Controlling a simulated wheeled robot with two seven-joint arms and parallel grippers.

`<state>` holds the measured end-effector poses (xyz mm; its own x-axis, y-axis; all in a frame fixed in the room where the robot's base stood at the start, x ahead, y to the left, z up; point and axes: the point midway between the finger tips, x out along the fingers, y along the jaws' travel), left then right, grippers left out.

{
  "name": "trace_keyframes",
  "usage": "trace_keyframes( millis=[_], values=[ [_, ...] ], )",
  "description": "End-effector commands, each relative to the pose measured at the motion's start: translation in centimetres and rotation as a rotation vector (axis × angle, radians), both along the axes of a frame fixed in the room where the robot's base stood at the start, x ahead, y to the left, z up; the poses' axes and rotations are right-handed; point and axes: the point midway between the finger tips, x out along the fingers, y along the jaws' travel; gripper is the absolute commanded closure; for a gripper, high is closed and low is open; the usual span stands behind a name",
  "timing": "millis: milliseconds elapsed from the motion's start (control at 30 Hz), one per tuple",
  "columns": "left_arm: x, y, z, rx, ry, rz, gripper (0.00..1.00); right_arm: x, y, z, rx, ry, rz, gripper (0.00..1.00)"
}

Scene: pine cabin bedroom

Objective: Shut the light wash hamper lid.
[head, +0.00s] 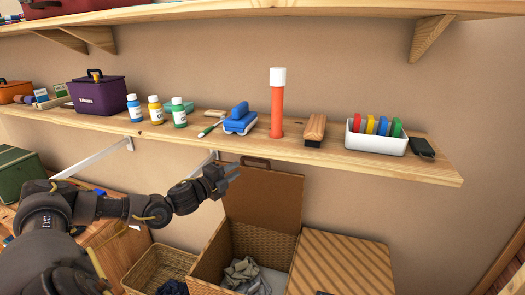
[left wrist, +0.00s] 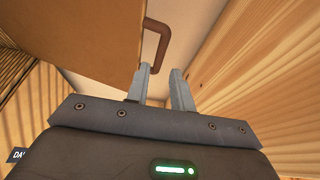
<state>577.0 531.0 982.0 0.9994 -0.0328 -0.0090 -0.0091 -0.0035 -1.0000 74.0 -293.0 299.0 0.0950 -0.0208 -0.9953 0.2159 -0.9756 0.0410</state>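The open hamper (head: 215,265) is a woven box below the shelf with grey cloth inside. Its brown lid (head: 262,205) stands raised against the wall, with a dark handle (head: 256,161) at its top edge. The left wrist view shows the lid (left wrist: 80,40) and its brown handle (left wrist: 163,45) just beyond the fingertips. My left gripper (head: 230,172) is in front of the lid's upper left part, below the shelf. Its fingers (left wrist: 162,82) are apart with nothing between them; I cannot tell whether they touch the handle. My right gripper is out of view.
A shelf (head: 400,166) with bottles, brushes and a white tray (head: 376,141) runs close above the lid. A second hamper with a shut striped lid (head: 340,262) stands to the right. A low basket (head: 158,268) is to the left.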

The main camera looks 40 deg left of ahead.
Motion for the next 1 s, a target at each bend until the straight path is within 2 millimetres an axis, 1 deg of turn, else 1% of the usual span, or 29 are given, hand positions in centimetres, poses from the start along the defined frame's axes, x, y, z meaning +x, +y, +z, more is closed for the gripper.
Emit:
trace_keyframes(
  millis=[167, 267, 600, 700, 833, 1000],
  values=[
    [1.4, -1.1, 0.3, 0.004, -0.008, -0.022, 0.77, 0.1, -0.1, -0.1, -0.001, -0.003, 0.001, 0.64],
    [2.6, -1.6, 0.4, 0.001, -0.011, -0.028, 0.77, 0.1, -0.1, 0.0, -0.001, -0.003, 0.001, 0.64],
    [8.6, -1.8, 0.3, 0.0, -0.011, -0.025, 0.77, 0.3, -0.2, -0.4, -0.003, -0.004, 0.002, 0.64],
    [10.1, -1.9, 0.2, 0.001, -0.009, -0.025, 0.77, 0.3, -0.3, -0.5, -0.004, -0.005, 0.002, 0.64],
    [11.4, -1.9, 0.2, 0.002, -0.008, -0.024, 0.77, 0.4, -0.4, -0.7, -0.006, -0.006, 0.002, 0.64],
    [12.1, -1.9, 0.2, 0.003, -0.005, -0.025, 0.77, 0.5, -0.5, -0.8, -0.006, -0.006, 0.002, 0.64]
  ],
)
